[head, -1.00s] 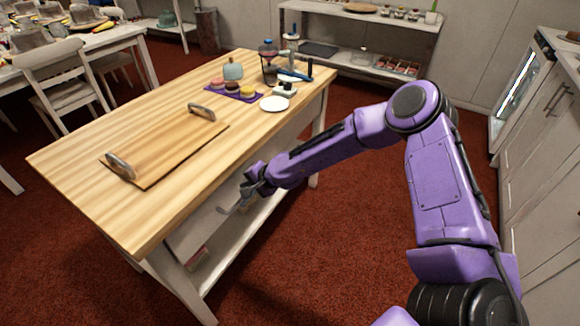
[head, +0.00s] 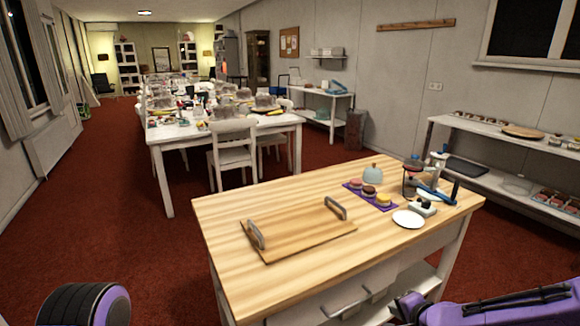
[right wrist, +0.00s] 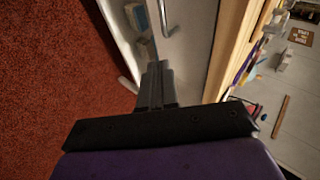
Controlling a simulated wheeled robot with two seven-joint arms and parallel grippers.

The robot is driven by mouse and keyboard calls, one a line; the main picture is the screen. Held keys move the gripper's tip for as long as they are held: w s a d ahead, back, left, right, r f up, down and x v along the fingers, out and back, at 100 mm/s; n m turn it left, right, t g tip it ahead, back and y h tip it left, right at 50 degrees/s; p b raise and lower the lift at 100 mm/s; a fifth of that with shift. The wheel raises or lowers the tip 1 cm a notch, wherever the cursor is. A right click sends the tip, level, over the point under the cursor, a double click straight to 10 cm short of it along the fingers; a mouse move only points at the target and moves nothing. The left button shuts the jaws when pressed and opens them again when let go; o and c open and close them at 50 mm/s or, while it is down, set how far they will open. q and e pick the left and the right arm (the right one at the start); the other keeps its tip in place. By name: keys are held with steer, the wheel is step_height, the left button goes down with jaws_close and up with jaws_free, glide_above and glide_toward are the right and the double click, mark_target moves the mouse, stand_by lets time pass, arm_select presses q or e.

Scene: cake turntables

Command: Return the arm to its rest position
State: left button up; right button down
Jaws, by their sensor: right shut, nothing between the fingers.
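My right gripper (head: 402,308) shows at the bottom right of the head view, in front of the wooden-topped table (head: 225,225). It is shut and empty. In the right wrist view the closed fingers (right wrist: 157,85) point toward the white side of the table. A grey bar handle (head: 347,302) on the table's white front is left of the gripper in the head view. The handle also shows beyond the fingertips in the wrist view (right wrist: 170,25). The gripper looks apart from it. My left gripper is not in view.
On the table are a wooden board with two handles (head: 300,232), a purple mat with pastries (head: 352,187), a white plate (head: 408,219) and a blue-handled device. A shelf (head: 470,180) stands at the right. Red carpet (head: 150,260) is clear left of the table.

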steer(key=s+f+n+g+h, duration=0.1)
steer(key=s+f+n+g, duration=0.1)
steer(key=s+f, duration=0.4)
steer(key=s+f+n+g+h, duration=0.2)
steer(key=s+f, duration=0.4)
steer(key=s, duration=0.9)
steer(key=s+f+n+g+h, duration=0.1)
steer(key=s+f+n+g, duration=0.1)
steer(key=s+f, duration=0.5)
steer(key=s+d+n, duration=0.1)
steer(key=s, duration=0.3)
steer(key=shift+s+h, duration=0.3)
steer(key=shift+f, duration=0.1)
